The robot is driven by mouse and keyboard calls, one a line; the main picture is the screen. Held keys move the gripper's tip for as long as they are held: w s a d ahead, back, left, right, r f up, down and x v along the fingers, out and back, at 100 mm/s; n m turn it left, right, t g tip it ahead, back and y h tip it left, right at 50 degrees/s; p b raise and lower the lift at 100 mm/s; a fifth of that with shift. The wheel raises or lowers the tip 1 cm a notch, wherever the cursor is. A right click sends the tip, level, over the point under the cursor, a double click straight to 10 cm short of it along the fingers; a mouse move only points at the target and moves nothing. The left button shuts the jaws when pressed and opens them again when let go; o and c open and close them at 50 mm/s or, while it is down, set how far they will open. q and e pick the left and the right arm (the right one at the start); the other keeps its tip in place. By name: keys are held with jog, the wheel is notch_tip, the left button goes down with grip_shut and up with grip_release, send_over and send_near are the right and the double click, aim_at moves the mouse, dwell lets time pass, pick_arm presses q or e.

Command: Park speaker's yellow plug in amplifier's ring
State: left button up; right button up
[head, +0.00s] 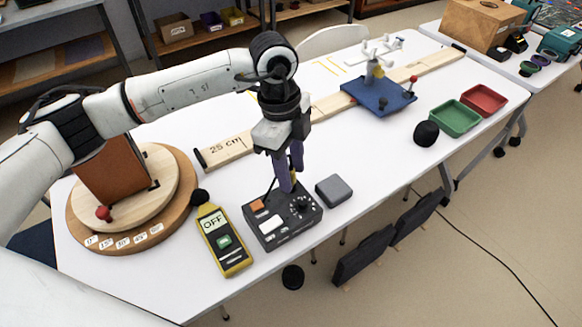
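The amplifier (283,222) is a dark box with an orange button, a white panel and several knobs, near the table's front edge. My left gripper (289,184) points down at its back edge, with its purple-grey fingers close together. A small yellow piece, seemingly the speaker's yellow plug (293,177), shows between the fingers; most of it is hidden. A dark cable loops beside the fingertips. I cannot make out the amplifier's ring. The brown box that looks like the speaker (115,172) stands on a round wooden turntable (180,212) at the left. My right gripper is not in view.
A yellow meter reading OFF (222,240) lies left of the amplifier, and a grey block (333,190) right of it. Behind are a 25 cm wooden bar (228,150) and a blue stand (378,97). Green (455,118) and red (484,100) trays sit at the right.

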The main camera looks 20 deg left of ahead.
pick_arm(q)
notch_tip(320, 180, up, 10)
jog(key=a, duration=0.1)
dwell(0.4)
